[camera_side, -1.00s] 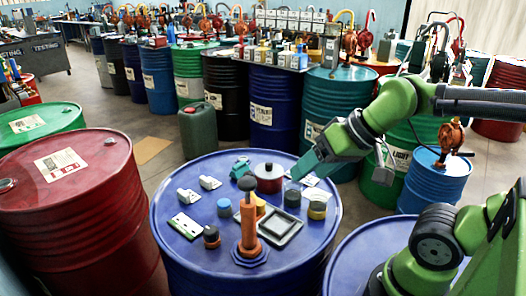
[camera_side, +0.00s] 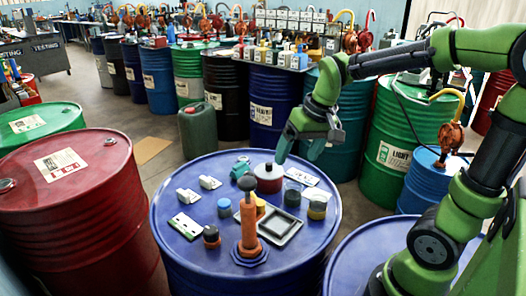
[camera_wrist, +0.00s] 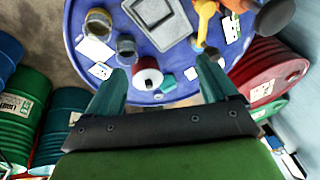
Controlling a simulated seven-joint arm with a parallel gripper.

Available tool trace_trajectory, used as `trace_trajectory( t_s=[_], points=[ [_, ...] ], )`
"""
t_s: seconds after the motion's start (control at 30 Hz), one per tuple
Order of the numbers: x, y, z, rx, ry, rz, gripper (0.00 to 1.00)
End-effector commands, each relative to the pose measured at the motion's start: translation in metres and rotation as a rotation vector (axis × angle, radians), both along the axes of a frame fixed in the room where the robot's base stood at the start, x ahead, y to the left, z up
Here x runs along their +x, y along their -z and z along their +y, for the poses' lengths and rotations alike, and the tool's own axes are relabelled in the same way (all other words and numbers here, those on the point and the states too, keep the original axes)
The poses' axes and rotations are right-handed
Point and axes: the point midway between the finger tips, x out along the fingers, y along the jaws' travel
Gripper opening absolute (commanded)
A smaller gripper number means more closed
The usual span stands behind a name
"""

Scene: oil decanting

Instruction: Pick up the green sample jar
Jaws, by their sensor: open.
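No jar shows a clear green. A dark jar (camera_side: 292,194), perhaps greenish, stands upright on the blue drum (camera_side: 190,255) beside the red tin (camera_side: 268,180); in the wrist view the dark jar (camera_wrist: 126,50) is just up and left of the red tin (camera_wrist: 147,78). A second jar (camera_side: 316,208), with a yellow band, stands to its right and nearer the side camera. My gripper (camera_side: 298,153) is open and empty, pointing down above the drum's far edge. In the wrist view my gripper's fingers (camera_wrist: 160,72) spread on both sides of the red tin.
An orange pump (camera_side: 248,225) rises from the drum's front, with a grey tray (camera_side: 280,227) beside it. Small jars with blue (camera_side: 224,207) and dark tops (camera_side: 211,236) stand left. A teal object (camera_side: 240,168) lies near the far edge. Other drums surround this one.

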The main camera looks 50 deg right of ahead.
Motion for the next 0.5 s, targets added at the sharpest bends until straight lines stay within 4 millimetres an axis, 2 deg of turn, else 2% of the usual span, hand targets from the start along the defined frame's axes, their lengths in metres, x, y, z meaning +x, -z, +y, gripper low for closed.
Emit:
trace_trajectory(
  t_s=[0.03, 0.1, 0.3, 0.37, 0.43, 0.5],
  points=[
    [0.014, 0.008, -0.016, -0.012, -0.004, 0.055, 0.86],
    [0.029, 0.016, -0.036, -0.031, -0.025, 0.121, 0.86],
    [0.060, 0.034, -0.083, -0.075, -0.114, 0.265, 0.86],
    [0.066, 0.032, -0.091, -0.088, -0.150, 0.285, 0.86],
    [0.069, 0.021, -0.093, -0.103, -0.190, 0.287, 0.86],
    [0.065, 0.024, -0.091, -0.099, -0.217, 0.300, 0.86]
  ],
)
